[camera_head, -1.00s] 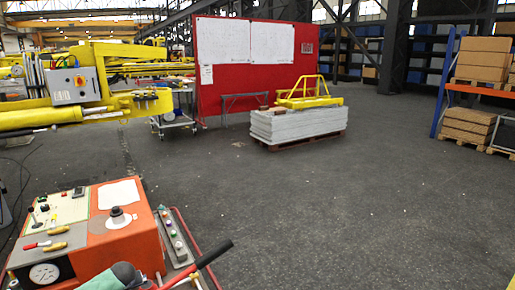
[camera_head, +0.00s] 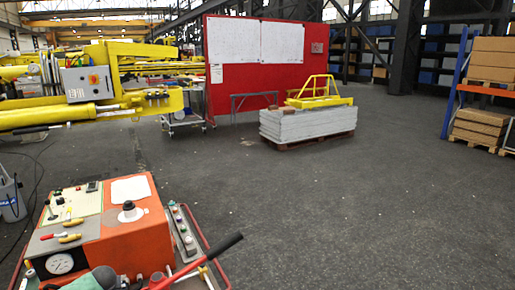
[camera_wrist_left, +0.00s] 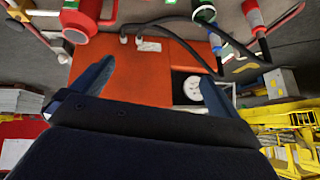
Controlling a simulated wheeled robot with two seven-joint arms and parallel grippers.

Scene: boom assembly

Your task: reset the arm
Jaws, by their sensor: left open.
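My left gripper (camera_wrist_left: 153,85) shows in the left wrist view with its two dark fingers spread wide and nothing between them. An orange control console (camera_wrist_left: 140,72) lies beyond the fingers, with its round white gauge (camera_wrist_left: 194,88) near the right finger. I cannot tell how far apart the fingers and console are. In the head view the console (camera_head: 150,240) is at the lower left, with levers and a gauge. The yellow boom (camera_head: 60,116) with a grey control box (camera_head: 88,85) reaches in from the left. Neither gripper shows in the head view.
A pallet of grey slabs (camera_head: 290,127) carries a yellow frame (camera_head: 318,92) in front of a red board (camera_head: 230,85). A shelf with boxes (camera_head: 485,125) stands at the right. A bucket (camera_head: 10,200) is at the left edge. The dark floor between is clear.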

